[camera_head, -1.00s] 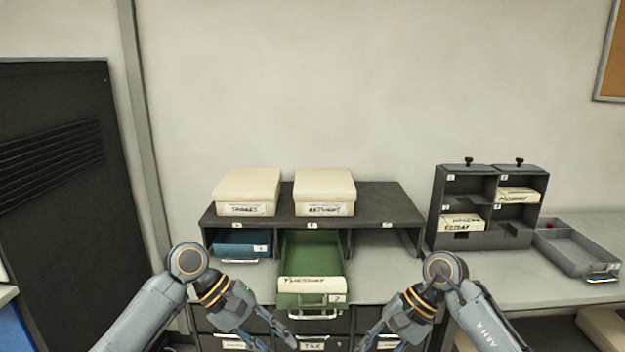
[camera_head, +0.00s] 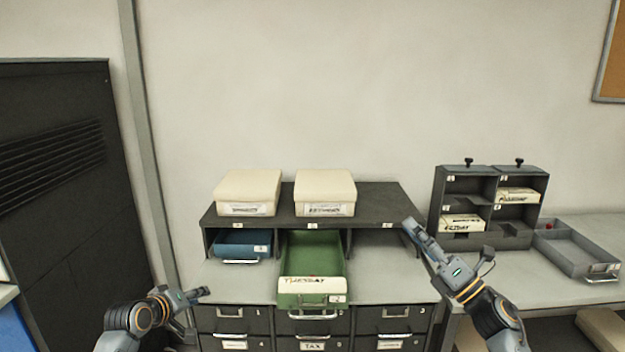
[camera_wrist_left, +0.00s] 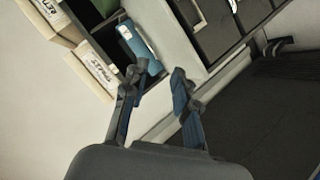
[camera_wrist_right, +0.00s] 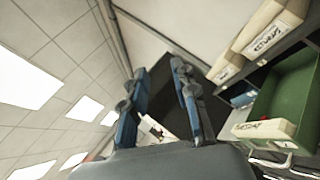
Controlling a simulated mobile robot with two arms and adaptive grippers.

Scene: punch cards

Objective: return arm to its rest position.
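My left gripper (camera_head: 194,297) is low at the left, in front of the desk's left end, clear of the drawers. In the left wrist view its two fingers (camera_wrist_left: 152,98) are spread apart with nothing between them. My right gripper (camera_head: 414,226) is raised at the right, pointing up and left, between the pigeonhole shelf and the sorting rack. In the right wrist view its fingers (camera_wrist_right: 160,92) are apart and empty. A green drawer (camera_head: 312,262) is pulled out of the middle bay, with a cream card deck labelled Tuesday (camera_head: 308,285) at its front.
The dark shelf (camera_head: 385,196) bears two cream boxes (camera_head: 248,190) (camera_head: 325,192). A blue drawer (camera_head: 240,245) sits in its left bay; the right bay looks empty. A sorting rack (camera_head: 474,172) holds two card decks. A grey tray (camera_head: 577,250) lies to its right. Cabinet drawers (camera_head: 312,325) are below.

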